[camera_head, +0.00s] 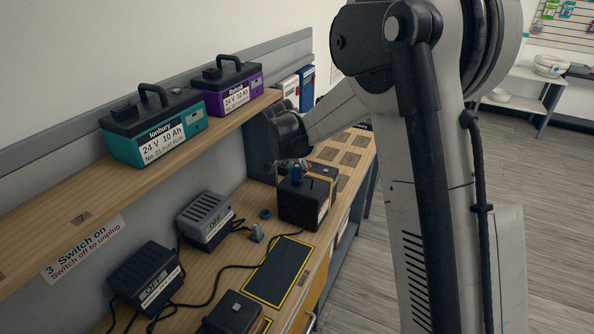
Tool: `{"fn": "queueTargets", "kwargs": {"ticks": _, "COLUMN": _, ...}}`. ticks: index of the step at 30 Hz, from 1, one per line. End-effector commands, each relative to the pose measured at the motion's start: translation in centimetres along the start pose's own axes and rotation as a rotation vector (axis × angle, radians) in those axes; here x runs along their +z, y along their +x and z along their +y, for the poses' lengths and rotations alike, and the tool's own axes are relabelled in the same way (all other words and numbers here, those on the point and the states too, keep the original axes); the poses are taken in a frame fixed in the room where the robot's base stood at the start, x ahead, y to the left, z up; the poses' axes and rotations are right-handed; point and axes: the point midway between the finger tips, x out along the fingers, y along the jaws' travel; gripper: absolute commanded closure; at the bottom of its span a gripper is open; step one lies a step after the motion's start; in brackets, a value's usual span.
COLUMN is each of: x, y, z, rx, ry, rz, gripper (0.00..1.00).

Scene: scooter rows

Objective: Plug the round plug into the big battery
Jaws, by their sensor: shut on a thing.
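A dark boxy battery (303,208) with a red-and-white label on its side stands on the bench, below my gripper. It looks like the big battery, but I cannot read its label. My gripper (292,163) is just above its top, partly hidden by its own wrist. It is shut on a small blue plug (296,173), which looks like the round plug. The plug is upright at the battery's top; I cannot tell if it is seated or only touching.
A grey charger (205,219) and a dark charger (146,277) stand at left with loose cables. A blue ring (265,214) and a grey-blue connector (257,233) lie nearby. A yellow-edged dark mat (279,270) is bare. Teal (152,128) and purple (228,85) batteries sit on the shelf.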

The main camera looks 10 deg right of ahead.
Motion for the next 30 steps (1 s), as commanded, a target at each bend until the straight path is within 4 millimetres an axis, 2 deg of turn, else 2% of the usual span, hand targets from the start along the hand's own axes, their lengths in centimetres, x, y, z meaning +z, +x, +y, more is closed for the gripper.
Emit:
{"fn": "queueTargets", "kwargs": {"ticks": 4, "x": 0.1, "y": 0.3, "z": 0.0, "rx": 0.000, "ry": 0.000, "rz": 0.000, "gripper": 1.00}}
{"fn": "queueTargets", "kwargs": {"ticks": 5, "x": 0.1, "y": 0.2, "z": 0.0, "rx": 0.000, "ry": 0.000, "rz": 0.000, "gripper": 0.79}}
{"fn": "queueTargets", "kwargs": {"ticks": 9, "x": 0.1, "y": 0.2, "z": 0.0, "rx": 0.000, "ry": 0.000, "rz": 0.000, "gripper": 0.60}}
{"fn": "queueTargets", "kwargs": {"ticks": 20, "x": 0.1, "y": -0.3, "z": 0.0, "rx": 0.000, "ry": 0.000, "rz": 0.000, "gripper": 0.60}}
{"fn": "queueTargets", "kwargs": {"ticks": 25, "x": 0.1, "y": -2.6, "z": 0.0, "rx": -0.001, "ry": -0.001, "rz": 0.000, "gripper": 0.60}}
{"fn": "queueTargets", "kwargs": {"ticks": 30, "x": 0.1, "y": -6.1, "z": 0.0, "rx": -0.001, "ry": -0.001, "rz": 0.000, "gripper": 0.60}}
